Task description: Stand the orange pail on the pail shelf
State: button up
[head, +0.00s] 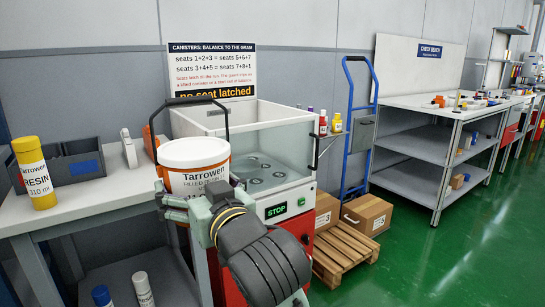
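The orange pail (192,181) is a white tub with an orange band under its rim, a "Tarrowen" label and a raised black bail handle. It is held roughly upright, in front of the gap between the left bench and the glass-fronted machine. My gripper (200,206) is at the pail's lower side, with its fingers against it; it appears shut on the pail. The gripper and wrist hide the pail's lower right part. I cannot tell which surface is the pail shelf; no shelf in view is labelled so.
The left bench (95,200) bears a yellow resin bottle (34,172) and a grey bin (75,162). The machine (290,172) with a STOP display stands close behind my gripper. A blue hand truck (351,130), boxes on a pallet (345,245) and a check bench (410,103) stand right. Green floor is clear there.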

jog(key=shift+d+r, duration=0.1)
jog(key=shift+d, duration=0.1)
jog(key=shift+w+h, duration=0.3)
jog(key=shift+w, duration=0.1)
jog(key=w+d+f+m+t+h+p, duration=0.1)
jog(key=w+d+f+m+h, duration=0.4)
jog(key=w+f, duration=0.4)
jog(key=w+d+f+m+t+h+p, duration=0.1)
jog(key=w+d+f+m+t+h, duration=0.2)
jog(key=w+f+h, duration=0.45)
jog(key=s+d+f+y, duration=0.1)
jog(key=d+f, duration=0.1)
jog(key=f, duration=1.3)
jog(key=s+d+f+n+g+y, duration=0.1)
jog(key=s+d+f+y, duration=0.1)
jog(key=f, duration=1.3)
jog(key=shift+s+d+f+p, duration=0.15)
jog(key=shift+d+f+p, duration=0.05)
jog(key=shift+d+p, duration=0.3)
